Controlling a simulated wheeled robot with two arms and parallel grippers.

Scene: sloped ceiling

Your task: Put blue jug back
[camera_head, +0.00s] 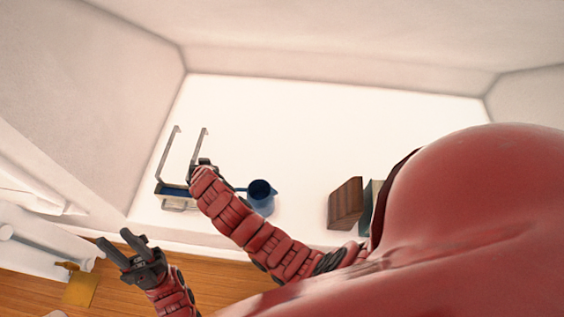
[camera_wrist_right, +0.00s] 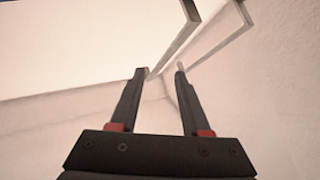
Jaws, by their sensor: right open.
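The blue jug (camera_head: 260,198) stands on the white surface with its dark opening facing up, just right of my right gripper and forearm. My right gripper (camera_wrist_right: 160,70) is open, with nothing between its fingers in the right wrist view. In the head view its wrist is beside a metal rack (camera_head: 176,150) with two long bars and a blue base; its fingers are mostly hidden there. The jug does not show in the right wrist view. My left gripper (camera_head: 117,240) is open and empty at the lower left, in front of the white surface.
Brown wooden blocks (camera_head: 345,204) stand right of the jug, with a dark greenish item (camera_head: 367,208) beside them, partly hidden by my body. Walls enclose the white surface (camera_head: 330,130), whose middle and back are clear. Metal bars (camera_wrist_right: 205,35) rise beyond my right fingertips.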

